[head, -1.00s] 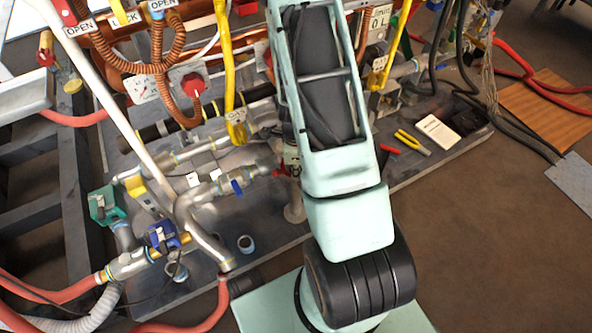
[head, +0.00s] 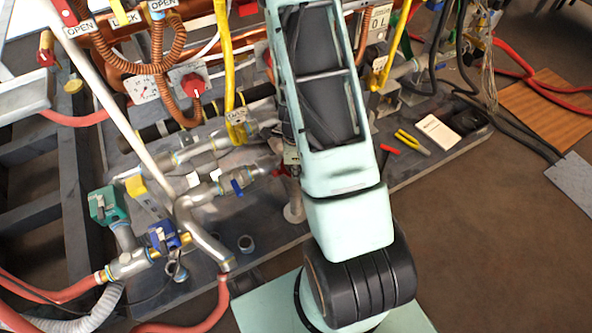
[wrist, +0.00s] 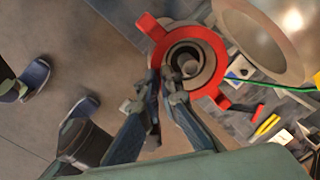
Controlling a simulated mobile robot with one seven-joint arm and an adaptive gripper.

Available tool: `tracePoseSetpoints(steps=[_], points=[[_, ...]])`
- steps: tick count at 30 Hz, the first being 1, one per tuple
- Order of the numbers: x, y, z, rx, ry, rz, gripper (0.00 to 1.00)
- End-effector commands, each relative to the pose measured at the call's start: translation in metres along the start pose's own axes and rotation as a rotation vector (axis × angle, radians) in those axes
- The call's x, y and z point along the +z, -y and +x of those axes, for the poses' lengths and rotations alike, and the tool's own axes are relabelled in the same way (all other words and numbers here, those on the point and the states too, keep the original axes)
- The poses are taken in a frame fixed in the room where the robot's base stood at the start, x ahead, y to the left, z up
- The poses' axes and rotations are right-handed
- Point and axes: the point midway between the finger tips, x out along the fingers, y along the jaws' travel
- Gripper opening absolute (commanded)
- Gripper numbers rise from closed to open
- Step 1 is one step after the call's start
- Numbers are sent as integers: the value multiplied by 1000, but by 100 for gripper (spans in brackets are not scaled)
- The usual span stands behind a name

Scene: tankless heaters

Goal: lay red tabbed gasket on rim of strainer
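The red tabbed gasket (wrist: 213,52) is a flat red ring in the wrist view, with one tab at upper left and one at lower right. Through its hole I see a dark round opening with a grey pipe-like core, which looks like the strainer (wrist: 187,62). My gripper (wrist: 166,80) is at the gasket's lower-left side, its fingers close together and seemingly pinching the ring. Whether the gasket touches the rim or hovers above it cannot be told. In the head view my arm hides the gripper and the gasket.
A large shiny metal dome (wrist: 262,35) stands close beside the gasket in the wrist view. In the head view, grey pipes with a blue-handled valve (head: 237,187) lie left of my arm. Pliers (head: 411,142) and a white card (head: 437,133) lie on the board at right.

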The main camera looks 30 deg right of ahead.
Motion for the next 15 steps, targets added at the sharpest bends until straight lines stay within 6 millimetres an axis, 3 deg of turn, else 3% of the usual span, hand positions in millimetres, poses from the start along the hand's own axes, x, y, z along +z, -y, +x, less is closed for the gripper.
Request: tracePoseSetpoints(steps=[15], points=[[0, 0, 10, 0, 0, 1, 0]])
